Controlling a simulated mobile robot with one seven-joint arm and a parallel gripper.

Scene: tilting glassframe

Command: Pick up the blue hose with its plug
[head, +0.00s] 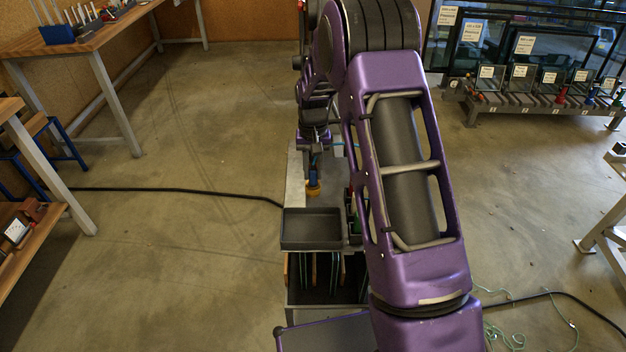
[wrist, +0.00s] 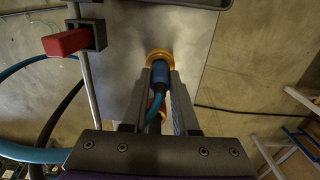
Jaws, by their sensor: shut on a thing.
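The blue plug (wrist: 160,74) stands between the two fingers of my gripper (wrist: 159,82) in the wrist view. My gripper is shut on it. A yellow-orange ring (wrist: 158,54) is at the plug's far end, over the grey metal top. The blue hose (wrist: 151,117) runs from the plug back toward the gripper body, partly hidden by the fingers. A blue hose stretch (wrist: 28,64) also curves at the left. In the head view my gripper (head: 314,146) is over the blue plug (head: 313,173) and the ring (head: 313,188); my arm hides part of this.
A red block (wrist: 66,43) in a dark holder is beside the metal top (wrist: 202,25). In the head view a dark empty tray (head: 311,229) is in front of the ring. A black cable (head: 180,190) crosses the floor. Open floor lies left.

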